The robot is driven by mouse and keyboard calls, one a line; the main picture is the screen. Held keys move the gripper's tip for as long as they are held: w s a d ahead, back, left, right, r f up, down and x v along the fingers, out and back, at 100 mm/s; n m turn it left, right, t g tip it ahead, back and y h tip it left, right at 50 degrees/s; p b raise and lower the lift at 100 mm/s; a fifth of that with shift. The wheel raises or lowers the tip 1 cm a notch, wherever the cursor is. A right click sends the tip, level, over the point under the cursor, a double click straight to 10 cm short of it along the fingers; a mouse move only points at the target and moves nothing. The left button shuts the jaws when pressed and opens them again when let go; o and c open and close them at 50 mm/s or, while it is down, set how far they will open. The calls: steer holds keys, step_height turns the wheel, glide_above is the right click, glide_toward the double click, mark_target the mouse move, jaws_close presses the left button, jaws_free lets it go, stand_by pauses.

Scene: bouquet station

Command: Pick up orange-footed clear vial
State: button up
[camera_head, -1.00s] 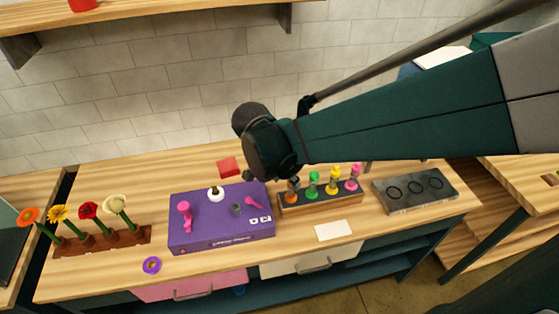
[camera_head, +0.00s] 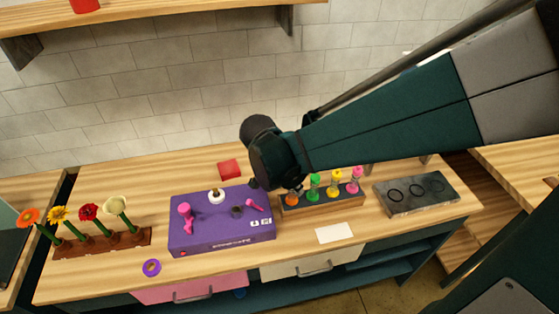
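The orange-footed vial (camera_head: 292,198) stands at the left end of a dark and wooden rack (camera_head: 325,202). Its upper part is hidden or crowded by my arm's end. To its right in the same rack stand vials with green (camera_head: 314,187), yellow (camera_head: 336,182) and pink (camera_head: 356,180) parts. My gripper is not clearly visible; the dark wrist of my arm hangs just above and left of the orange-footed vial and covers where the fingers would be.
A purple box (camera_head: 215,232) with pink and white knobs stands left of the rack. A grey slab with rings (camera_head: 391,205) lies to the right. A white card (camera_head: 334,233) lies in front. Flowers stand in a brown holder (camera_head: 75,248) at the far left. A red block (camera_head: 229,168) lies behind the purple box.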

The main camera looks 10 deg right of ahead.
steer(key=shift+x, duration=1.2)
